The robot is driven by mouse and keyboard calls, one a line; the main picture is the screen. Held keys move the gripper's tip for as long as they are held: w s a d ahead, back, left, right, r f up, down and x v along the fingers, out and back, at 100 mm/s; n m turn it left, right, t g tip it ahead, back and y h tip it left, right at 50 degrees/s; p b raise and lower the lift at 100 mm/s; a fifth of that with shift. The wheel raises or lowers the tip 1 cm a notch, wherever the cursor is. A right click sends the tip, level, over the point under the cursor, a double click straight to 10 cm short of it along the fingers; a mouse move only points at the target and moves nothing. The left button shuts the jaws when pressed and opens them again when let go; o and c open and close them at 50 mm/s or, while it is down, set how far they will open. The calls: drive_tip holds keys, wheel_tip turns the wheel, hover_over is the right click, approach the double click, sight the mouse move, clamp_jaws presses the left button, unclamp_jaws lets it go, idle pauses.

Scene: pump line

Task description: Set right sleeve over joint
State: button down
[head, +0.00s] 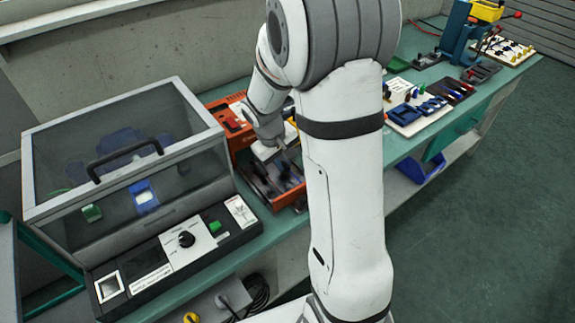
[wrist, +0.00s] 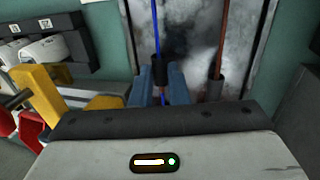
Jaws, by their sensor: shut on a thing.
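My gripper (wrist: 160,84) shows at the bottom middle of the wrist view, with blue fingers shut on a dark sleeve (wrist: 159,66). A blue wire (wrist: 155,22) enters this sleeve from above, and a short blue length shows below it between the fingers. A second dark sleeve (wrist: 215,89) sits on a red-brown wire (wrist: 221,40) to the right, apart from the fingers. My gripper's body hides the lower ends of both lines, and I cannot make out a joint. In the head view my gripper (head: 280,150) is over the orange device (head: 243,143), with its fingertips too small to judge.
A clear-lidded box (head: 125,150) with a black handle stands left of the orange device. A control panel (head: 180,240) with a dark knob lies in front of it. Trays of parts (head: 418,122) lie right of my arm. In the wrist view, a yellow part (wrist: 62,92) stands left of the fingers.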

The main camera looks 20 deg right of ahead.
drive_tip(key=shift+w+a, duration=0.2)
drive_tip(key=shift+w, duration=0.45)
drive_tip(key=shift+w+a, duration=0.15)
drive_tip(key=shift+w, duration=0.45)
drive_tip(key=c, duration=1.4)
unclamp_jaws()
drive_tip(key=v, duration=0.7)
drive_tip(key=shift+a+r, duration=0.1)
drive_tip(key=shift+r, duration=0.3)
